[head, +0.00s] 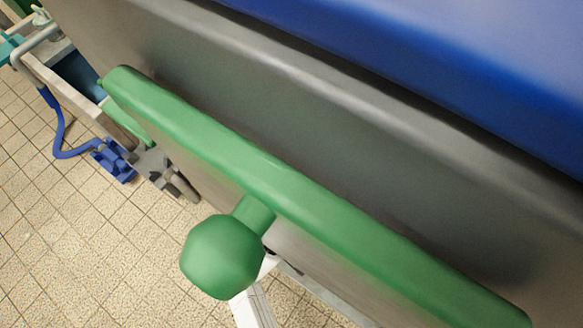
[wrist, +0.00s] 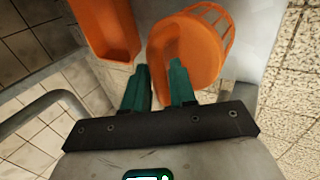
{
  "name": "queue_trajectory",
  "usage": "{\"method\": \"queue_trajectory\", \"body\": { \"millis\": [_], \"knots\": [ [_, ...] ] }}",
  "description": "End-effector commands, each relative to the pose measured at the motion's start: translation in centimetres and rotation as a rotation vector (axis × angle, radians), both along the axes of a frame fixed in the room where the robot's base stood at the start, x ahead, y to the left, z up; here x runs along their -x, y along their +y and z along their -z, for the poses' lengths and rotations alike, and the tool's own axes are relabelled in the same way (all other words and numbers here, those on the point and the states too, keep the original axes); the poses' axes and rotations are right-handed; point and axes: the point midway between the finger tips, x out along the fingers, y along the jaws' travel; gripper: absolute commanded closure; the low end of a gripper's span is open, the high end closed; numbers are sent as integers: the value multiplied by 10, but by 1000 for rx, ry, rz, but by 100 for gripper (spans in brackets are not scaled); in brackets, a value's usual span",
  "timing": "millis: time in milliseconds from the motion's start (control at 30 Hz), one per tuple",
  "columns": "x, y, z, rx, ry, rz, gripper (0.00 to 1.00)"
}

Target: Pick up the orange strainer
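The orange strainer (wrist: 188,52) shows in the wrist view, just beyond my gripper, with its round solid face toward the camera and a slotted rim along its upper right. My gripper (wrist: 160,68) has two dark green fingers standing apart. The right finger overlaps the lower part of the strainer in the picture, and the left finger lies at its left edge. I cannot tell whether either finger touches it. Nothing is clearly held between them. I cannot see the strainer in the head view.
An orange open container (wrist: 104,30) lies left of the strainer. A grey curved pipe (wrist: 35,108) is at the left. In the head view, a green bar with a knob (head: 222,255) and a large blue body (head: 450,60) fill much of the picture. Tiled floor (head: 60,240) shows lower left.

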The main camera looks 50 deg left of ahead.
Motion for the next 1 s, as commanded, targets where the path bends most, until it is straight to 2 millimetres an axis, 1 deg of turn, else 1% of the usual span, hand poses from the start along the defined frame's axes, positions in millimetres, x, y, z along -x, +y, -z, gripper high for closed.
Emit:
{"method": "queue_trajectory", "body": {
  "millis": [33,267,367,533,567,1000],
  "knots": [
    [-2,1,6,1,0,-1,74],
    [-3,1,4,0,0,-1,74],
    [-3,1,4,0,0,-1,82],
    [-3,1,4,0,0,-1,98],
    [-3,1,4,0,0,-1,100],
    [-3,1,4,-1,-1,-1,100]
  ]
}}
